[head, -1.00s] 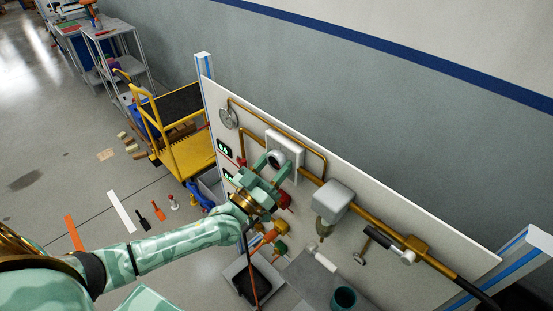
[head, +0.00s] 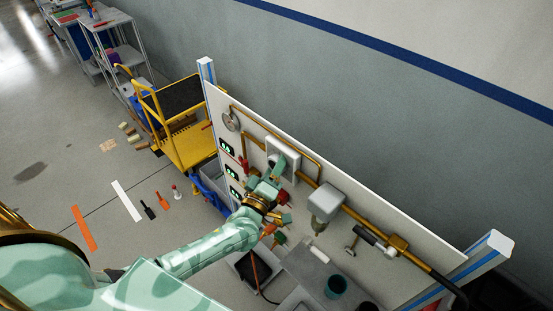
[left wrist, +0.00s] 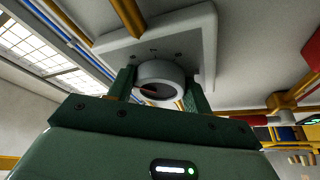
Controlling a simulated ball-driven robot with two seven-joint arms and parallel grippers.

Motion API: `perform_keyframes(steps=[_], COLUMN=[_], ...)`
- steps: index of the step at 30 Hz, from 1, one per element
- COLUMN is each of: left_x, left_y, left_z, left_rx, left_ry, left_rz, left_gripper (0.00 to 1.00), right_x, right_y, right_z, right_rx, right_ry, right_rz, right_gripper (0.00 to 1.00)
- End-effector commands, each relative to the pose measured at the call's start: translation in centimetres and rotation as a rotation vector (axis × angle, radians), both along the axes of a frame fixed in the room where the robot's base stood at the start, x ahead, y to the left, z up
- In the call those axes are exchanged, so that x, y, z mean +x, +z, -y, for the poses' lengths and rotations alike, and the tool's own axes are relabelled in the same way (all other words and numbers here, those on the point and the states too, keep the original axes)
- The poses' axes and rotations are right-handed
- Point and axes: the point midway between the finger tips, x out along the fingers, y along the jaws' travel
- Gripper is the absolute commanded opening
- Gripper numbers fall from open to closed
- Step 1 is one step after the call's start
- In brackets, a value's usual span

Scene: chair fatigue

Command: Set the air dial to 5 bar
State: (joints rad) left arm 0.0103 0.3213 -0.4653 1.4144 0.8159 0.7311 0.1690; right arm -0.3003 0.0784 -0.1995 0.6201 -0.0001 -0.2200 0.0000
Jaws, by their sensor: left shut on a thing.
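The air dial (left wrist: 158,72) is a round grey knob with a dark recessed face and a thin reddish pointer, on a square white plate (left wrist: 110,45) fixed to the panel. The plate also shows in the head view (head: 292,167). My left gripper (head: 276,165) reaches the dial from the front and hides most of it there. In the left wrist view its two green fingers (left wrist: 158,90) stand on either side of the knob, shut on it. My right gripper is not in view.
The panel (head: 405,250) carries brass pipes, a grey box (head: 326,202), green-lit displays (head: 227,150) and red and yellow fittings below my gripper. A yellow cart (head: 190,145) stands behind its left end. Tools lie on the open floor at left.

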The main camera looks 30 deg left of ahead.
Motion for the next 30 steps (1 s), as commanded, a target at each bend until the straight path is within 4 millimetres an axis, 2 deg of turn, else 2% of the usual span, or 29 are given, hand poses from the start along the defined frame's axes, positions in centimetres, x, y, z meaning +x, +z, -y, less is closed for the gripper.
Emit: perform_keyframes(steps=[1,9,27,28,30], left_x=[0.0,0.0,0.0,0.0,0.0], left_y=[0.3,0.2,0.0,0.0,0.0], left_z=[0.0,0.0,-0.1,-0.1,-0.1], left_rx=[-0.025,-0.129,-0.161,-0.161,-0.161], left_ry=[0.001,0.002,0.002,0.002,0.002], left_rz=[-0.008,-0.044,-0.055,-0.055,-0.055], left_gripper=[0.27,0.27,0.27,0.58,0.72], right_x=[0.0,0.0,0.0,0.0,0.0], right_y=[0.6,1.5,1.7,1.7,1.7], right_z=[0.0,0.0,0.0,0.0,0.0], right_rx=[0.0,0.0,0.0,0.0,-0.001], right_ry=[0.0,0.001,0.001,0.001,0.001], right_rz=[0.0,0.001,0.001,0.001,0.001], right_gripper=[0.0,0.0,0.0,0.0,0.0])
